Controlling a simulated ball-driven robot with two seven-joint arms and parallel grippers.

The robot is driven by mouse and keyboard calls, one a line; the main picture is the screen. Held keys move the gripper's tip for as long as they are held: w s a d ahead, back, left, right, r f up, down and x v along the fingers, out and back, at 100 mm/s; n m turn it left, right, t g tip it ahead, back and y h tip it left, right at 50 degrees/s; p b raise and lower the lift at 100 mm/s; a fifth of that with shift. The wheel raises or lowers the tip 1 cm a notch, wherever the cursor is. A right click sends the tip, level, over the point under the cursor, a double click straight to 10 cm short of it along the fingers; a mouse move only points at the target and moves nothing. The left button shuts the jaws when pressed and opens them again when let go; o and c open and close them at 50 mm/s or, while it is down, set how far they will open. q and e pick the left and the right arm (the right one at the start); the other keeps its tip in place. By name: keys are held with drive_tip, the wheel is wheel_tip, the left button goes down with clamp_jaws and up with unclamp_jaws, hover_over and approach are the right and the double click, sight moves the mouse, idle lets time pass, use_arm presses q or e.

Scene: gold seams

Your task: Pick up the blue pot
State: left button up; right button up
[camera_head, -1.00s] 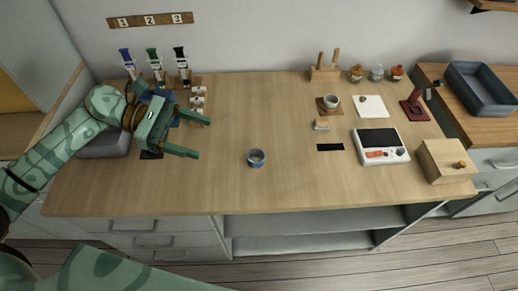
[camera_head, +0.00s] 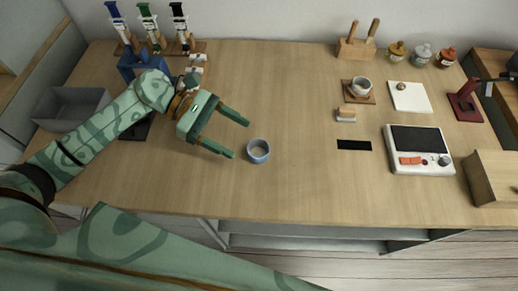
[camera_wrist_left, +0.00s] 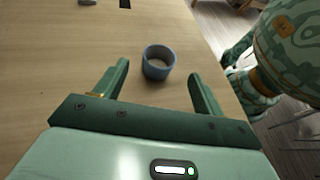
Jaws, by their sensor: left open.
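The blue pot (camera_head: 258,151) is a small, round, open-topped blue-grey cup standing upright on the wooden table near its front edge. It also shows in the left wrist view (camera_wrist_left: 158,63), ahead of and between my fingers. My left gripper (camera_head: 241,138) is open and empty, just left of the pot, with its fingers pointing toward it. In the left wrist view my gripper's fingers (camera_wrist_left: 158,86) are spread wider than the pot and do not touch it. My right gripper is not in view.
A grey bin (camera_head: 72,106) and a stand of syringe-like tools (camera_head: 150,28) are at the left. A white scale (camera_head: 418,150), a cup on a coaster (camera_head: 361,88) and a wooden box (camera_head: 494,178) are to the right. The table around the pot is clear.

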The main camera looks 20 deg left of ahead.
sight(265, 153)
use_arm(q)
drive_tip(key=x, duration=0.9)
drive_tip(key=shift+b, duration=0.35)
drive_tip(key=c, duration=1.1)
